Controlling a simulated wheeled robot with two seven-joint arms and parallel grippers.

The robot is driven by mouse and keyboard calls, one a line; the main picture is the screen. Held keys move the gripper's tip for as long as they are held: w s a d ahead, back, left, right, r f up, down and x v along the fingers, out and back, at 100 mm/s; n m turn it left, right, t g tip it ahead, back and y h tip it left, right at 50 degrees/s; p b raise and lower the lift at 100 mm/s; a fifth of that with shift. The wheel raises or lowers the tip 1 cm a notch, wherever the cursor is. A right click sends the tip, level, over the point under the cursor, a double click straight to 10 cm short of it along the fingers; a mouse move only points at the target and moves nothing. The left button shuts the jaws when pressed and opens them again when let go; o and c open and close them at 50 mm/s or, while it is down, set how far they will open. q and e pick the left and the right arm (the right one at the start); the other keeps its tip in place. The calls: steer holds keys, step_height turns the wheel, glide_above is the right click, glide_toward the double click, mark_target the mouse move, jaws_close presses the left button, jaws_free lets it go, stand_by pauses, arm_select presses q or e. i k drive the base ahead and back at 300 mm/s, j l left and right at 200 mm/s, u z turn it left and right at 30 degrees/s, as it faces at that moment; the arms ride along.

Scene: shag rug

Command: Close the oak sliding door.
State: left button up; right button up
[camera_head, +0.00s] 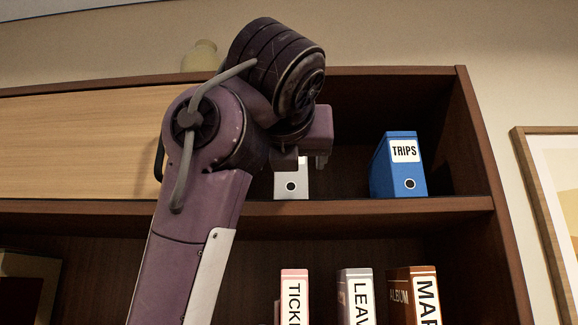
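The oak sliding door (80,147) is a pale wood panel across the left part of the shelf unit's upper compartment. Its right end is hidden behind my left arm. Right of the arm the compartment stands open, with a dark interior. My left gripper (304,162) is in front of this open part, to the right of the visible door panel. Its fingers are small and partly hidden by the wrist, so their opening is unclear. I cannot tell whether it touches the door. My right gripper is not in view.
In the open compartment stand a blue TRIPS binder (400,172) and a white binder (291,186), partly hidden by my arm. Several binders, one brown (400,290), stand on the shelf below. A pale vase (201,57) is on top. A framed picture (545,190) hangs at right.

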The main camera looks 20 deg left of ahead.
mark_target(104, 144)
steer(key=k+l, duration=0.2)
steer(key=k, duration=0.3)
steer(key=k+l, duration=0.2)
steer(key=k, duration=0.25)
steer(key=k+l, duration=0.2)
steer(key=k, duration=0.3)
